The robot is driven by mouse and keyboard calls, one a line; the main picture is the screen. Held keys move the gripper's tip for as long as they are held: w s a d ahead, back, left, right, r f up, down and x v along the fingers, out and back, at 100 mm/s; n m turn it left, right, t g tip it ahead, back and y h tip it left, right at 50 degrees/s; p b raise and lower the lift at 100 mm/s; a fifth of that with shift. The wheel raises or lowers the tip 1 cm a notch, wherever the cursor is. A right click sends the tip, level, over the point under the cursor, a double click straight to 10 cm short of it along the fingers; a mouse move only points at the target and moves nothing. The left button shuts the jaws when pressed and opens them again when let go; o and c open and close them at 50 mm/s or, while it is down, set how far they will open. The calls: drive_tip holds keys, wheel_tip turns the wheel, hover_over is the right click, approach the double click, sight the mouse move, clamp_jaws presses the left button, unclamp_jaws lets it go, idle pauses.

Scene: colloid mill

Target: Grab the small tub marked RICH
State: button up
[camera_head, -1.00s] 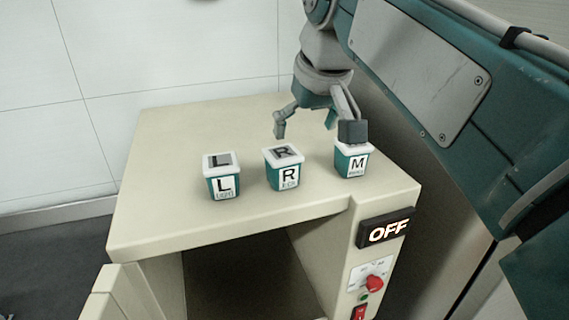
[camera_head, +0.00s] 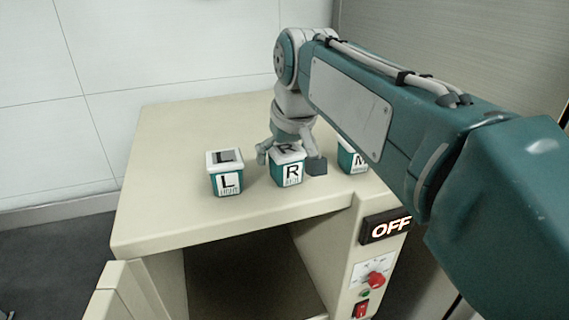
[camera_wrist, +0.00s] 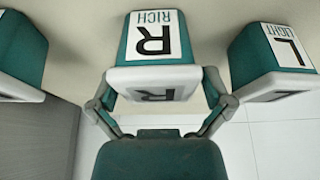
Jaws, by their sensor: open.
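The RICH tub (camera_head: 289,170) is a small teal tub with a white lid and a big R, the middle of three on the cream cabinet top. In the wrist view the RICH tub (camera_wrist: 153,45) is upside down in the picture, its lid edge toward my gripper. My gripper (camera_head: 291,163) is open, with one finger on each side of the tub's upper part. In the wrist view my gripper (camera_wrist: 158,104) has its fingers at the left and right of the lid. I cannot tell whether they touch it.
The L tub, marked LIGHT (camera_head: 226,174), stands to the left. The M tub (camera_head: 351,158) stands to the right, partly hidden by my arm. The cream cabinet (camera_head: 160,215) has an open front, an OFF sign (camera_head: 388,228) and a red knob (camera_head: 376,280).

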drive_tip(key=shift+w+f, duration=0.1)
drive_tip(key=shift+f, duration=0.15)
drive_tip(key=shift+d, duration=0.1)
drive_tip(key=c, duration=1)
drive_tip(key=shift+r, duration=0.1)
drive_tip(key=shift+c, duration=0.2)
